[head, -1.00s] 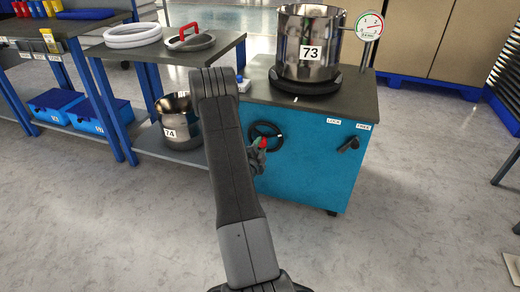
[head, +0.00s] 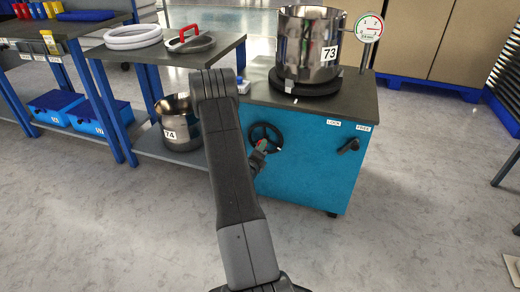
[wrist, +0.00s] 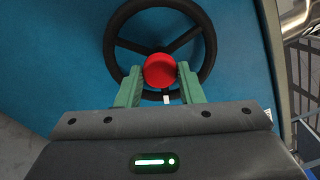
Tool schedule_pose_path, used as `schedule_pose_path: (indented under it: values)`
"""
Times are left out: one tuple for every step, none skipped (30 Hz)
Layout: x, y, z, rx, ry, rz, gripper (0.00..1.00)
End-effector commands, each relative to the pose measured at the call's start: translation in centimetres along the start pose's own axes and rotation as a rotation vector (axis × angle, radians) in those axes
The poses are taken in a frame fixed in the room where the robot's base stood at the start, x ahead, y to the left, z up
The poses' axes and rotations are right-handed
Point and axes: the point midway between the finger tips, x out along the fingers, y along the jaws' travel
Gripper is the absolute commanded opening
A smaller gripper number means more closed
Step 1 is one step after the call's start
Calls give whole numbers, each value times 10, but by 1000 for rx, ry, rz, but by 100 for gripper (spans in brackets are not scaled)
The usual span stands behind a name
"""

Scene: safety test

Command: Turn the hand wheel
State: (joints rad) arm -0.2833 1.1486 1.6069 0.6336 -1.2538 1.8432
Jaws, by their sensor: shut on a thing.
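The black hand wheel (head: 253,131) is on the front of a blue cabinet (head: 305,170); its spoked rim also fills the top of the wrist view (wrist: 111,45). A red knob (wrist: 160,69) sits on the near part of the wheel. My gripper (wrist: 160,76) has its two green fingers on either side of the knob, shut on it. In the head view my gripper (head: 263,147) is at the lower part of the wheel, partly hidden by my arm. A steel pot (head: 306,45) labelled 73 stands on a dark round base (head: 305,88) on the cabinet.
A black lever (head: 348,146) sits below LOCK and FREE labels. To the left, a workbench (head: 222,50) holds white rings and a red-handled lid; pot 74 (head: 180,140) is on its lower shelf. The floor in front is clear.

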Motion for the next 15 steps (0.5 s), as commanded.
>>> schedule_pose_path:
  values:
    - [1, 0, 0, 30, 0, -2, 0]
    - [1, 0, 0, 47, 0, -2, 0]
    - [1, 0, 0, 70, 0, -2, 0]
    - [1, 0, 0, 87, -1, -2, 0]
    - [1, 0, 0, 100, -1, -2, 0]
    - [1, 0, 0, 119, -1, -2, 0]
    - [1, 0, 0, 130, -1, -2, 0]
    - [1, 0, 0, 142, -1, -2, 0]
    - [1, 0, 0, 155, -1, -2, 0]
    - [1, 0, 0, 163, -1, -2, 0]
    - [1, 0, 0, 171, -1, -2, 0]
    - [1, 0, 0, 180, -1, -2, 0]
    - [1, 0, 0, 185, -1, -2, 0]
    - [1, -1, 0, 189, -1, -2, 0]
    - [1, 0, 0, 194, -1, -2, 0]
